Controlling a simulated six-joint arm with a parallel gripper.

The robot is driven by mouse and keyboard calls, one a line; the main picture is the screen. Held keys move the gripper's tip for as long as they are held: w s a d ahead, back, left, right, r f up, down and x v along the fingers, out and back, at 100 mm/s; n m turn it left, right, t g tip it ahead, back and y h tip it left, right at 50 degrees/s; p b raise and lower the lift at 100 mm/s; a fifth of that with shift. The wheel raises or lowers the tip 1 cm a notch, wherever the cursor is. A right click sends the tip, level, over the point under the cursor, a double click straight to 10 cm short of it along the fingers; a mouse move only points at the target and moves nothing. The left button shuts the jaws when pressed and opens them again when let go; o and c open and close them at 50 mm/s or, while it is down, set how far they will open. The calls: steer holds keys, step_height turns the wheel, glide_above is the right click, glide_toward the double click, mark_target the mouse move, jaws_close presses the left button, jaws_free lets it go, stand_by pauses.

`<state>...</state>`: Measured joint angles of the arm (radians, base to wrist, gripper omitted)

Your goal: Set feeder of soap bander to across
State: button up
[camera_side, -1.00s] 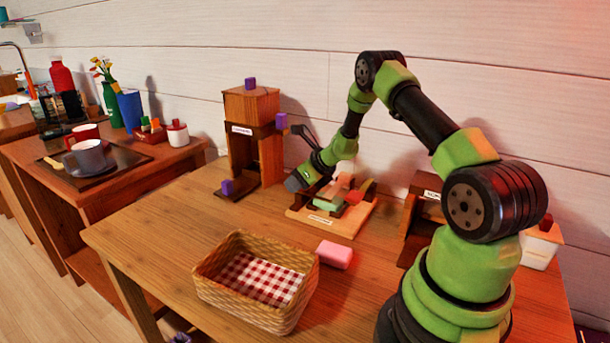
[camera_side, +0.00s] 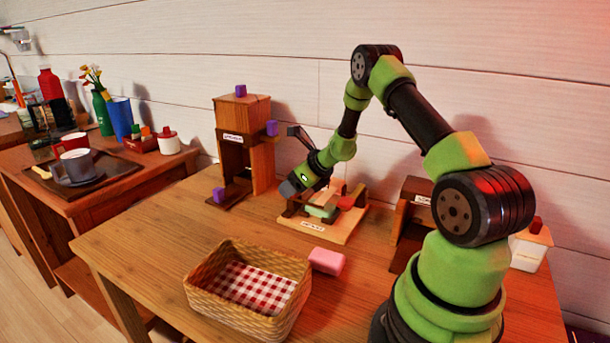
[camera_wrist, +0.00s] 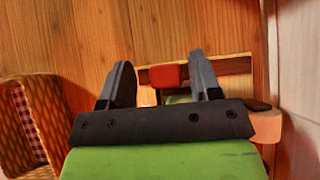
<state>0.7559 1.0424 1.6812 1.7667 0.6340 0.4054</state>
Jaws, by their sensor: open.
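A low wooden device (camera_side: 345,232) with a pale base, a front label too small to read, a green block (camera_side: 322,211) and a red block (camera_side: 346,202) stands on the table. I cannot confirm from the label that it is the soap bander, nor tell which part is its feeder. My gripper (camera_side: 288,188) is tilted down at the device's left side, partly hiding it. In the wrist view, my gripper (camera_wrist: 159,58) is open, with the red block (camera_wrist: 168,76) on a dark bar (camera_wrist: 228,66) showing between and beyond the fingers. I see nothing held.
A tall wooden device (camera_side: 262,160) with purple knobs stands behind left. Another wooden device (camera_side: 416,205) stands right. A pink block (camera_side: 327,261) lies beside a wicker basket (camera_side: 205,290) with checked cloth. A side table holds a tray with mugs.

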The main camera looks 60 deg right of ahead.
steer(key=v, duration=0.7)
steer(key=shift+s+r, duration=0.25)
steer(key=a+r+n+g+y, duration=0.1)
steer(key=a+r+n+y, duration=0.3)
steer(key=a+r+n, duration=1.25)
steer(key=s+a+r+n+h, duration=0.1)
steer(key=s+a+n, duration=0.3)
steer(key=s+n, duration=0.3)
steer(key=s+a+r+n+h, duration=0.1)
steer(key=s+a+n, duration=0.4)
steer(key=s+n, duration=0.3)
steer(key=shift+s+a+r+g, duration=0.25)
steer(key=shift+s+g, duration=0.15)
steer(key=shift+s, duration=0.5)
steer(key=shift+n, duration=0.25)
